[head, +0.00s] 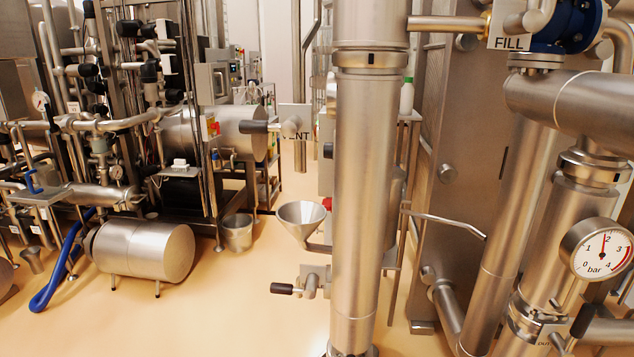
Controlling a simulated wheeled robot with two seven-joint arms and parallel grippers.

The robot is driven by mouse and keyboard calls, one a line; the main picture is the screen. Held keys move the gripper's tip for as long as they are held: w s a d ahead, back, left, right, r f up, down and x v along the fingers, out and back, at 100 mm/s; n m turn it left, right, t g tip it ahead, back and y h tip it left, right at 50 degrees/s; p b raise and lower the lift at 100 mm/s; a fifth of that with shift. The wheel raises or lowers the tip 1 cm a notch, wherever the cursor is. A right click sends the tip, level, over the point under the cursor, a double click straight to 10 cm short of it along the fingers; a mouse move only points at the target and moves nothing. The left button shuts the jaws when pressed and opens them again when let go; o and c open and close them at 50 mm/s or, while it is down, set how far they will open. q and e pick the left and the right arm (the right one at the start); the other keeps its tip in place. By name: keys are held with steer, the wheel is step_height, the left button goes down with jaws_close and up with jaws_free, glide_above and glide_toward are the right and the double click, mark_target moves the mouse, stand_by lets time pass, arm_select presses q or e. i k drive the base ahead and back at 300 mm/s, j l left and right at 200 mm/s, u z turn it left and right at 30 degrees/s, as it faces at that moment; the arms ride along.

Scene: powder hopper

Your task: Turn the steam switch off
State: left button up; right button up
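Neither of my grippers shows in the head view. I cannot identify any switch labelled steam. A small red part (327,204) shows at the left edge of the big steel column, mostly hidden behind it; I cannot tell what it is. A small red and yellow part (210,127) sits among the machinery at left. A lower valve with a black handle (282,289) also points left.
The steel column (365,200) stands upright in the middle. A funnel (302,218) is left of it. A FILL plate (509,42) and a pressure gauge (598,248), near 2 bar, are at right. A blue hose (62,268) lies at left. The centre-left floor (220,310) is clear.

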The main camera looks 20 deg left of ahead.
mark_target(328, 203)
steer(key=i+j, duration=0.2)
steer(key=i+j+z, duration=0.1)
steer(key=j, duration=0.35)
steer(key=i+j, duration=0.25)
steer(key=i+j+z, duration=0.1)
steer(key=j, duration=0.3)
